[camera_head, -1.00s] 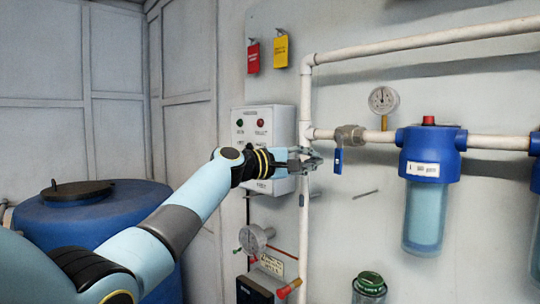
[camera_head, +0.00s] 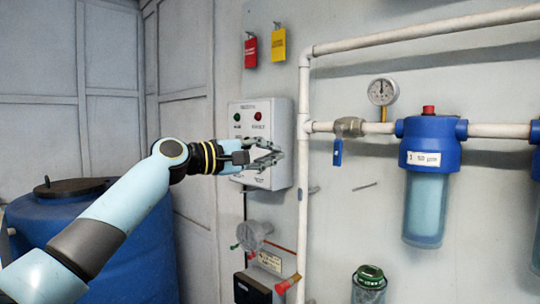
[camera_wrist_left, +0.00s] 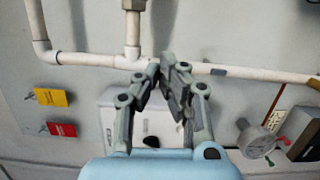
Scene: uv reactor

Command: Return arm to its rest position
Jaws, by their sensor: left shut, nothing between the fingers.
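My left gripper (camera_head: 278,156) is shut and empty. In the head view it hangs in front of the lower part of the white control box (camera_head: 262,126), which has a green and a red lamp, and hides part of its face. My left arm reaches in from the lower left, past the blue barrel. In the left wrist view the left gripper's fingers (camera_wrist_left: 167,72) meet with nothing between them, and the control box (camera_wrist_left: 112,103) lies behind them. My right gripper does not show in either view.
A white pipe (camera_head: 304,200) runs upright just right of the gripper. A valve with a blue handle (camera_head: 338,152), a gauge (camera_head: 382,92) and a blue filter (camera_head: 427,185) are further right. A blue barrel (camera_head: 150,260) stands lower left. Red (camera_head: 251,52) and yellow (camera_head: 278,44) tags hang above.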

